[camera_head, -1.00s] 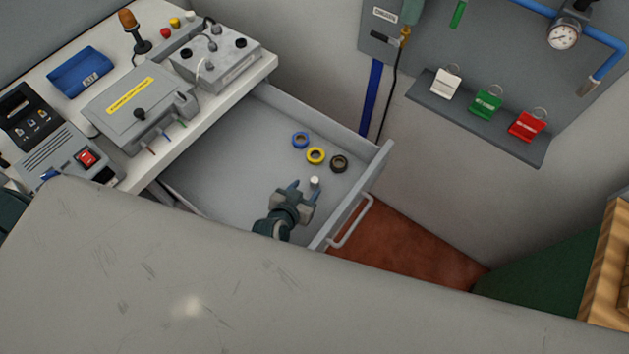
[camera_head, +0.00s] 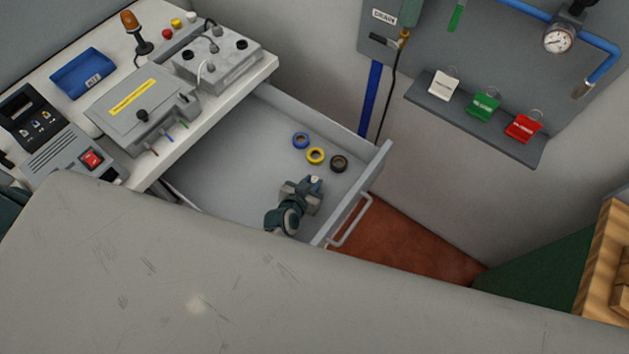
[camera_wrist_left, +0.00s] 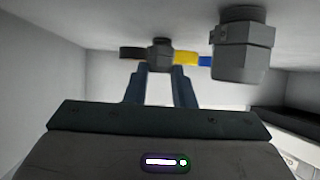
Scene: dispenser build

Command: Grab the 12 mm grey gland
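My left gripper (camera_head: 314,184) is low inside the open drawer (camera_head: 222,170), its fingers pointing toward the tape rolls. A small pale gland (camera_head: 316,179) shows at its fingertips. In the left wrist view, a smaller grey hex gland (camera_wrist_left: 160,55) stands in line with the gap between the two open fingers (camera_wrist_left: 160,72). I cannot tell whether it is fully between them. A larger grey gland (camera_wrist_left: 243,48) stands nearer, to the right of the fingers; in the head view it seems hidden by the gripper. No size marking is readable. My right gripper is not in view.
Blue (camera_head: 300,141), yellow (camera_head: 315,156) and black (camera_head: 339,164) tape rolls lie beyond the gripper. The drawer's front wall (camera_head: 352,200) and handle are close on the right. The drawer's left part is clear. A bench with devices (camera_head: 140,110) stands to the left.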

